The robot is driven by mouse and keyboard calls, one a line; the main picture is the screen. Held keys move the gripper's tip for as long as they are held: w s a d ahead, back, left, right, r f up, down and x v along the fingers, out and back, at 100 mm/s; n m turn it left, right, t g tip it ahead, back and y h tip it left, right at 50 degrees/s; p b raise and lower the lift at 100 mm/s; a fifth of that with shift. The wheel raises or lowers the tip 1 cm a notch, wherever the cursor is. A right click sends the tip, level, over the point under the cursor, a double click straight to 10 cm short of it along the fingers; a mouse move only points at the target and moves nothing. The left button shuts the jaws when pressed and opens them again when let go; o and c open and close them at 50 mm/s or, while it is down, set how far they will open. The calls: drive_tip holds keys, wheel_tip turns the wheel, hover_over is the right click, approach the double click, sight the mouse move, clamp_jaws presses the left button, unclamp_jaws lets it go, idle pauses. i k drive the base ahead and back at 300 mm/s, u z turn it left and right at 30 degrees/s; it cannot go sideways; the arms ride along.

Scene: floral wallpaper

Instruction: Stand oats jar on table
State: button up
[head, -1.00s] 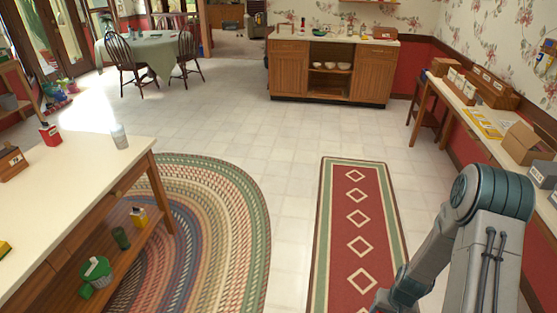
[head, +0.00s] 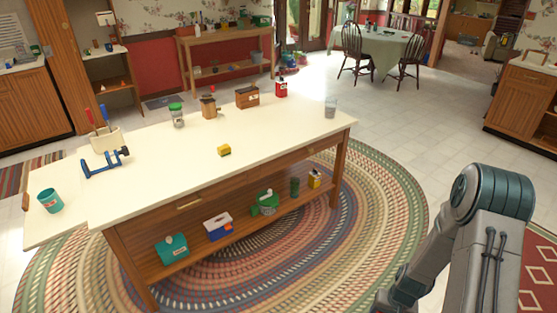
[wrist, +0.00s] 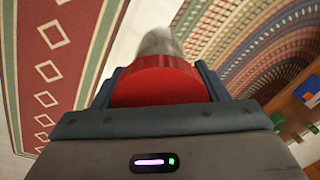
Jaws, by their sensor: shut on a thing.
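My gripper (wrist: 160,82) shows only in the wrist view. It is shut on a jar with a wide red lid (wrist: 160,86), one finger on each side of the lid. A pale grey body (wrist: 160,43) shows beyond the lid, and the rest is hidden. No label is visible, so I cannot read whether it says oats. The jar is held over the floor, with rugs beyond it. In the head view, a long white-topped table (head: 265,150) stands left of my arm. A cloth-covered table (head: 385,45) stands farther back.
On the white top are a green-lidded jar (head: 177,116), a yellow block (head: 224,150), a red container (head: 281,88), a clear glass (head: 330,106), a blue clamp (head: 105,162) and a teal cup (head: 50,200). The top's middle and right front are mostly clear. Chairs (head: 357,50) stand behind.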

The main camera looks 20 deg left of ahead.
sight(152, 180)
drive_tip(key=u, duration=1.85)
drive_tip(key=i, duration=1.6)
